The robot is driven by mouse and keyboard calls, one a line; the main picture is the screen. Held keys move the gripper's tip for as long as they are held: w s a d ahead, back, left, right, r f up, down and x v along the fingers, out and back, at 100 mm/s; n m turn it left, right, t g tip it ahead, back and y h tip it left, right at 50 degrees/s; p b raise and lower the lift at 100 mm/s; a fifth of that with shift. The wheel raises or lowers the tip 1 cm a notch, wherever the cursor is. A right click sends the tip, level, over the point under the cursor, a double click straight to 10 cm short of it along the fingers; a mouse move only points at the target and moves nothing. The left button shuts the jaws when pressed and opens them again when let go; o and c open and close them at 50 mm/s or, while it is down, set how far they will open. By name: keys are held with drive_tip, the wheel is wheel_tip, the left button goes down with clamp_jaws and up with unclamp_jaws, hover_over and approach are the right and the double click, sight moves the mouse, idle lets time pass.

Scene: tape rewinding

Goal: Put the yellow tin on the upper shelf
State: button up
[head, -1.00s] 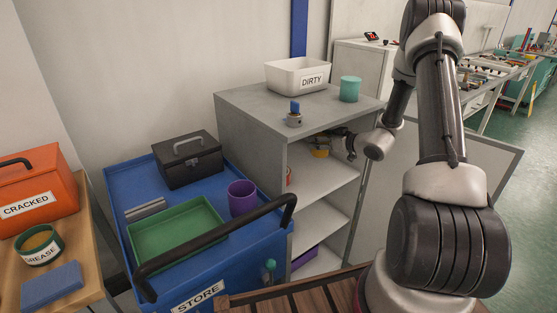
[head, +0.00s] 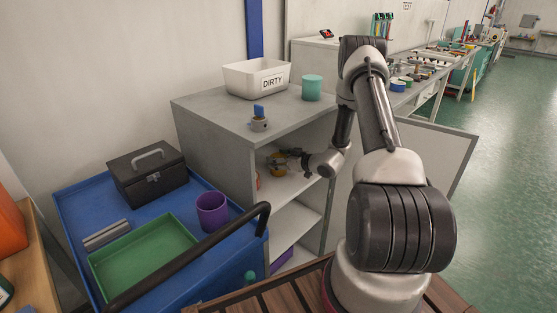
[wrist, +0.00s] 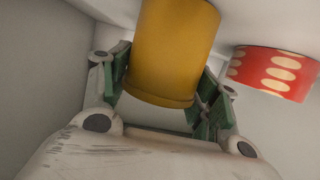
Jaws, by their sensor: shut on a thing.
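The yellow tin (head: 277,159) is inside the open grey cabinet (head: 213,140), in the upper compartment under its top. My gripper (head: 288,159) reaches in from the right and is shut on the tin. In the wrist view the tin (wrist: 170,50) sits between the two green-padded fingers (wrist: 160,92). The upper shelf (head: 290,182) lies below the gripper. I cannot tell whether the tin touches it.
A red can with pale ovals (wrist: 274,73) is close beside the tin. On the cabinet top are the DIRTY bin (head: 255,80), a teal cup (head: 312,88) and a small blue-topped item (head: 259,118). A blue cart (head: 75,205) stands left; the cabinet door (head: 420,165) is open right.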

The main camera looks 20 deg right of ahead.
drive_tip(key=o, duration=1.2)
drive_tip(key=shift+f, duration=0.1)
drive_tip(key=shift+r, duration=0.2)
drive_tip(key=v, duration=1.2)
